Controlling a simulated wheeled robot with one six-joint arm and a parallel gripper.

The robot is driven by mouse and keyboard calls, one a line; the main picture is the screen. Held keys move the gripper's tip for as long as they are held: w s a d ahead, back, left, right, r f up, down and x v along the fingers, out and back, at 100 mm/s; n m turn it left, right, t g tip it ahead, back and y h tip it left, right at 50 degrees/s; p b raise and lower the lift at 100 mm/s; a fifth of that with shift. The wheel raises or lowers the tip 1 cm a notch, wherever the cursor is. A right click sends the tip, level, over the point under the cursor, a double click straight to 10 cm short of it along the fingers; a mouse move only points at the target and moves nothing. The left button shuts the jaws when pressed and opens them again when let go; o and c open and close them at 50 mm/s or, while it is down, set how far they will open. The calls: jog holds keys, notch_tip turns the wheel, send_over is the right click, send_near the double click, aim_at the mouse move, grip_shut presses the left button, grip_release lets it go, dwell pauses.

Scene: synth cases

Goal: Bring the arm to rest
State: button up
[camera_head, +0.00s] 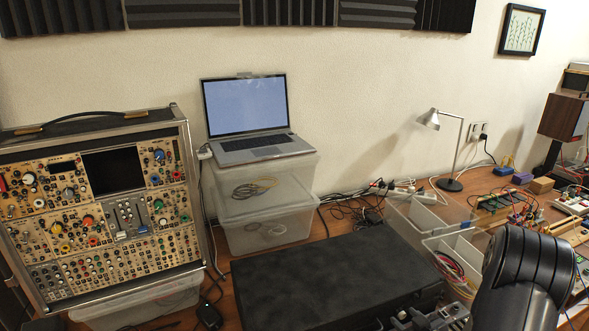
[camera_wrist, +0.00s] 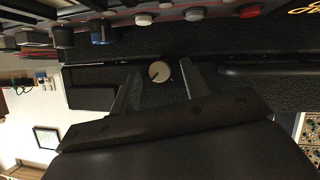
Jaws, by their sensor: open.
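My gripper (camera_wrist: 159,70) shows in the wrist view with its two dark fingers apart. A round cream knob (camera_wrist: 159,73) appears in the gap between the fingertips; I cannot tell how far beyond them it lies, and no contact is visible. In the head view my black arm (camera_head: 525,272) rises at the lower right, in front of the bench. Its lower end leaves the picture, and I cannot make out the gripper clearly there.
A black case (camera_head: 330,268) lies front and centre on the wooden bench. A modular synth case (camera_head: 100,205) stands at left. A laptop (camera_head: 250,115) sits on clear bins (camera_head: 262,205). A desk lamp (camera_head: 452,150), cables and small electronics crowd the right. Coloured knobs (camera_wrist: 193,14) line the wrist view's top.

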jog(key=shift+s+a+f+n+t+h+b, duration=0.1)
jog(key=shift+n+t+h+b, duration=0.15)
jog(key=shift+n+h, duration=0.4)
jog(key=shift+a+n+t+h+b, duration=0.15)
jog(key=shift+n+t+h, duration=0.15)
jog(key=shift+n, duration=0.55)
jog(key=shift+f+n+t+h+p, duration=0.1)
jog(key=shift+n+t+h+p, duration=0.85)
jog(key=shift+n, duration=0.65)
jog(key=shift+s+f, duration=0.1)
jog(key=shift+s, duration=0.25)
jog(key=shift+s+r, duration=0.2)
jog(key=shift+s, duration=0.2)
jog(key=shift+r, duration=0.15)
